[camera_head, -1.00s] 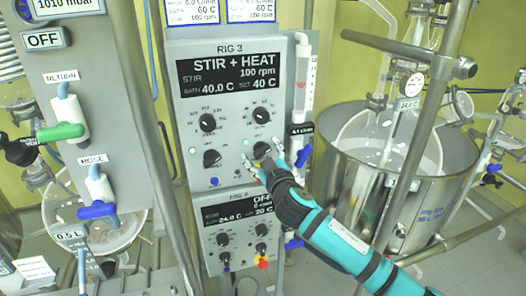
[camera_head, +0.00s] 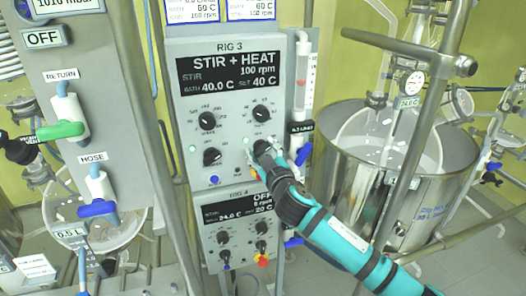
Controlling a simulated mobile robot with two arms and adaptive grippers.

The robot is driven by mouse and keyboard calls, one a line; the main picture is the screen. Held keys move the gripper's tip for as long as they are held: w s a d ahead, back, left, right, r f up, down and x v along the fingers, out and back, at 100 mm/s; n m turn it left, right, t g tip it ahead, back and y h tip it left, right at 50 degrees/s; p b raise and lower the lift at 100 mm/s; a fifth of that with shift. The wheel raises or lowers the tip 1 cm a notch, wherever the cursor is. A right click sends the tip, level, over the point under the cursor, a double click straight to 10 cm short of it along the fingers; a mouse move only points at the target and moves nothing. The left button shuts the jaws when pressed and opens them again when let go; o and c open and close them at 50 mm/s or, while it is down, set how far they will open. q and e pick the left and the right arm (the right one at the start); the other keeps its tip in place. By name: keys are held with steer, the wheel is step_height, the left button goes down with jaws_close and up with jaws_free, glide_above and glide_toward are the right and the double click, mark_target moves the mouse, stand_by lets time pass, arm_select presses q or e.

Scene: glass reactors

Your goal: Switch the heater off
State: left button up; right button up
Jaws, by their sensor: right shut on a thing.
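The RIG 3 control box (camera_head: 238,137) is grey, with a black display (camera_head: 229,75) reading "STIR + HEAT", 100 rpm, bath 40.0 C, set 40 C. It has two upper knobs and two lower black knobs, the lower left knob (camera_head: 212,156) standing free. My right gripper (camera_head: 262,151) is at the lower right knob (camera_head: 261,147), its fingers around it and shut on it. The fingers partly hide this knob. My left gripper is not in view.
The RIG 4 box (camera_head: 238,226) below shows OFF. A steel vessel (camera_head: 390,190) stands at the right behind metal poles. At the left is a grey panel with a green-handled RETURN valve (camera_head: 62,131) and a blue-handled HOSE valve (camera_head: 98,207).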

steer(key=n+p, duration=0.1)
steer(key=n, duration=0.5)
steer(key=shift+p, duration=0.4)
steer(key=n+p, duration=0.1)
steer(key=n, duration=0.4)
steer(key=shift+f+p, duration=0.2)
steer(key=shift+p, duration=0.15)
steer(key=shift+n, duration=0.4)
steer(key=o, duration=1.2)
steer(key=shift+a, duration=0.1)
steer(key=shift+c, duration=0.2)
steer(key=v, duration=1.2)
